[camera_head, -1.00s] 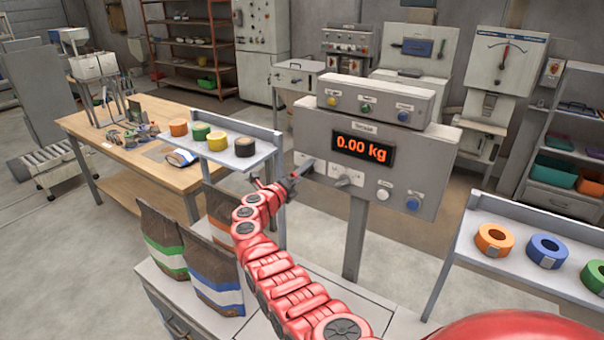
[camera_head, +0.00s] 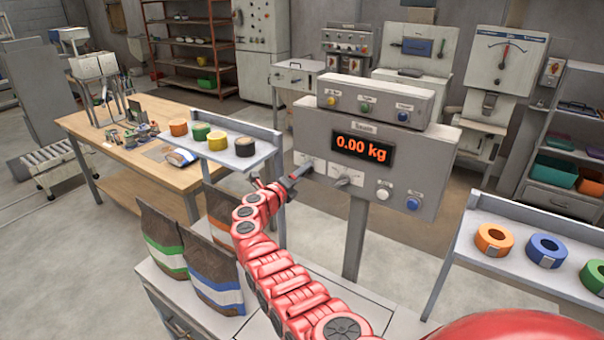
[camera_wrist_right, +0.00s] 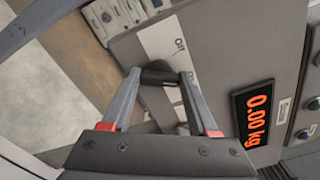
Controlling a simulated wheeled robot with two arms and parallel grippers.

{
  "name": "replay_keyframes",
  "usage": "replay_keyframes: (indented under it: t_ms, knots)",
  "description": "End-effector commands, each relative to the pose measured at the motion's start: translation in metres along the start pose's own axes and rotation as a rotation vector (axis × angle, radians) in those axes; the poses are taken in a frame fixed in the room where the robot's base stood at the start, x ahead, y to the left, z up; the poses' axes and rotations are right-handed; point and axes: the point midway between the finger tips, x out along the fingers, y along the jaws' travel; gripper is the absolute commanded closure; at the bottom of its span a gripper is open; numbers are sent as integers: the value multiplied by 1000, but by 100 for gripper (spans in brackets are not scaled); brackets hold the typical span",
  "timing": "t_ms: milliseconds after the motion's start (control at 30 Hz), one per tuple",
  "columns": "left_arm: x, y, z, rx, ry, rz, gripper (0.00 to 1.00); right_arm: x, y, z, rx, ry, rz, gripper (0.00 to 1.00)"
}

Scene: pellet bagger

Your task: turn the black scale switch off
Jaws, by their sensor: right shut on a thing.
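The scale panel (camera_head: 427,190) is a grey box on a post with a lit red display (camera_head: 362,149) reading 0.00 kg, which also shows in the wrist view (camera_wrist_right: 257,115). The black scale switch (camera_head: 301,169) is a lever at the panel's lower left. My right gripper (camera_head: 283,185) is at this lever, its arm coming up from below. In the wrist view my right gripper (camera_wrist_right: 160,82) is shut on the dark end of the black scale switch (camera_wrist_right: 158,76), with a fingertip on either side. My left gripper is not in view.
A second, grey lever (camera_head: 347,181) sits just right of the switch, with white (camera_head: 383,195) and blue (camera_head: 413,204) buttons beyond. A shelf with tape rolls (camera_head: 233,155) is close on the left. Filled bags (camera_head: 212,270) stand below left. Another shelf (camera_head: 500,274) is at right.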

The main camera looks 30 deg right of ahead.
Motion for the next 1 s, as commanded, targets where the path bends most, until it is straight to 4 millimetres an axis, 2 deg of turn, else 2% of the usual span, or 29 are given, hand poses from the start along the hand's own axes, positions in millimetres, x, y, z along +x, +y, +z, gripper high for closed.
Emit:
replay_keyframes:
  t_ms: [267, 600, 833, 1000]
  knots:
    - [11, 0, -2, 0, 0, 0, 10, 0, -1, 0, -138, 2, 2, 96]
    - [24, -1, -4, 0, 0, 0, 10, 0, 0, 0, -431, 1, 2, 96]
    - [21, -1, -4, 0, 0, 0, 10, -2, 3, 0, -604, -3, 3, 96]
    - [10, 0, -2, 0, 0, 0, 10, -1, 6, -2, -722, -2, 2, 96]
